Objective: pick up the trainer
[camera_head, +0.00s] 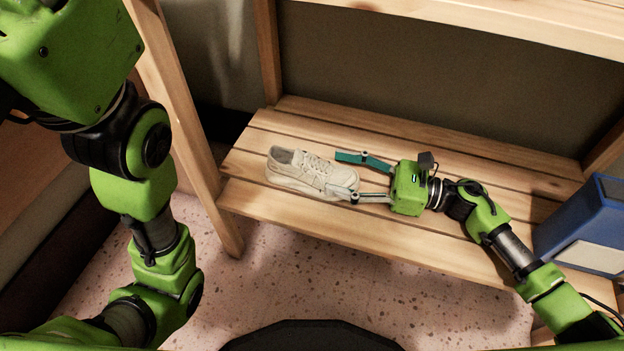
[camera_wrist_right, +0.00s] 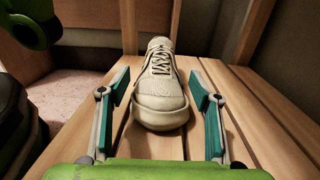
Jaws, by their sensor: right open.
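The trainer (camera_head: 304,173) is a cream lace-up shoe standing upright on the wooden shelf (camera_head: 300,226). Its toe points right, towards my right gripper (camera_head: 346,176). My right gripper is open, with one finger on each side of the toe end. In the right wrist view the trainer (camera_wrist_right: 159,92) lies between the two fingers of the gripper (camera_wrist_right: 160,95), with its toe nearest the camera. Gaps show between the fingers and the shoe. My left arm comes in at the left of the head view; its gripper does not show.
A blue box (camera_head: 588,225) stands at the right end of the shelf. A wooden post (camera_head: 178,105) rises at the shelf's left end, and an upper board (camera_head: 480,27) runs above. The slats behind the trainer are clear.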

